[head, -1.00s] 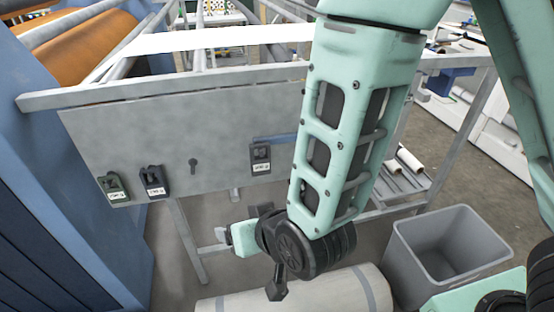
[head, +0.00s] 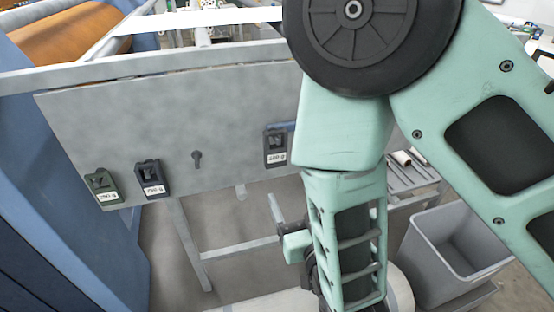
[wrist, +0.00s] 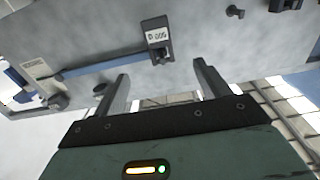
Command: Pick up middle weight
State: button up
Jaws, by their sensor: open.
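Three labelled weights hang on the grey panel (head: 230,115) in the head view. A green weight (head: 103,187) marked 250 g is at the left, and a dark weight (head: 152,178) marked 750 g is beside it. Another dark weight (head: 276,147), which seems to read 600 g, hangs farther right. In the wrist view this weight (wrist: 157,38) appears upside down, beyond and between the fingertips, apart from them. My gripper (wrist: 162,85) is open and empty. In the head view it is low, below and near the right-hand weight, partly hidden by my arm.
A bare dark peg (head: 196,160) sits between the 750 g weight and the right-hand weight. A blue bar (wrist: 105,66) runs beside the right-hand weight. A grey bin (head: 455,250) stands at the lower right. The blue machine side (head: 70,220) borders the left.

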jog(key=w+b, duration=0.2)
jog(key=b, duration=0.5)
send_near(277, 152)
jog(key=x, duration=0.4)
jog(key=shift+p+x, duration=0.5)
jog(key=shift+x, duration=2.3)
jog(key=shift+f, duration=0.1)
jog(key=c, duration=1.4)
jog(key=shift+c, duration=0.2)
